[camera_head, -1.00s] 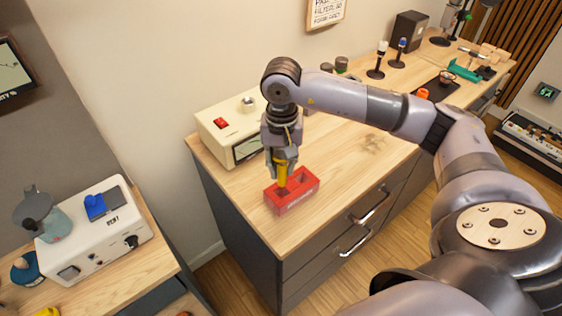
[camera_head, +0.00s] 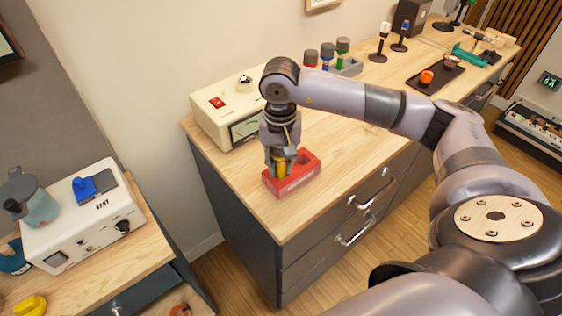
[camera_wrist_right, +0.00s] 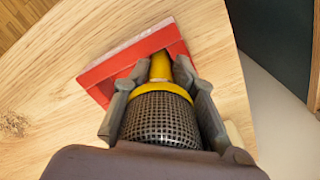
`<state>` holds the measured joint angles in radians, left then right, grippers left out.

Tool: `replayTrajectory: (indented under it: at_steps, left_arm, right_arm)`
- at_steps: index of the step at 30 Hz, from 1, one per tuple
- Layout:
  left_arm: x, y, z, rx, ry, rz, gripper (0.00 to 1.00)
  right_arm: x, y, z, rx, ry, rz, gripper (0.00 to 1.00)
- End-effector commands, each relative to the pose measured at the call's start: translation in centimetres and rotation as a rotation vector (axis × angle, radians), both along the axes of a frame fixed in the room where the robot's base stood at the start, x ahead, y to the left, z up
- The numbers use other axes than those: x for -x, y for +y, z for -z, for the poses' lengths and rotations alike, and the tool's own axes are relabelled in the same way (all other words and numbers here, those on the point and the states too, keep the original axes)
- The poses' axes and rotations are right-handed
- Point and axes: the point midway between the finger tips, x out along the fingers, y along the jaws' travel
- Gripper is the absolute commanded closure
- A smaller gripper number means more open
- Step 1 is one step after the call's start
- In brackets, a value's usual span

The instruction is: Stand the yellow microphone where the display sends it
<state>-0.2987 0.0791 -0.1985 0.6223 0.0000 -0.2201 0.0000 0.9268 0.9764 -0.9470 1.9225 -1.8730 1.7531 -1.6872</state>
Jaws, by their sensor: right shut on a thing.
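The yellow microphone (camera_head: 280,168) is upright, held in my right gripper (camera_head: 281,163) at the red block holder (camera_head: 295,184) on the wooden counter. In the right wrist view the gripper's fingers (camera_wrist_right: 163,112) are shut around the microphone's dark mesh head and yellow collar (camera_wrist_right: 160,118). Its yellow handle runs down into the left part of the red holder (camera_wrist_right: 112,65); how deep is hidden. An open hole shows at the holder's right in the head view. A small dark screen with green characters (camera_head: 549,80) is at the far right. My left gripper is out of view.
A cream meter box (camera_head: 225,112) stands close behind the holder. A grey rack with red, blue and green-topped items (camera_head: 345,67), two microphones on stands (camera_head: 380,45) and a dark tray (camera_head: 435,80) lie farther right. Bare counter lies right of the holder.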

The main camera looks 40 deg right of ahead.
Motion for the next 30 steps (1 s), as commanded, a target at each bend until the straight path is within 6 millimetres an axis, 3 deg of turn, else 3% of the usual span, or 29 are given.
replayTrajectory:
  at_steps: [9,10,21,30]
  left_arm:
    - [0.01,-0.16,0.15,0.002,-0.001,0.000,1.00]
    - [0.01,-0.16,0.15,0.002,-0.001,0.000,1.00]
    - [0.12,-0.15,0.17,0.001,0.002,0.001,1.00]
    - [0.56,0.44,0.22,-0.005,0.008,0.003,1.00]
  right_arm:
    - [-0.04,-0.02,0.08,0.000,-0.001,0.000,1.00]
    - [-0.04,-0.02,0.08,0.000,-0.001,0.000,0.75]
    - [-0.02,-0.01,0.12,0.001,-0.001,0.000,0.51]
    - [-0.01,-0.01,0.04,0.000,0.000,0.000,0.51]
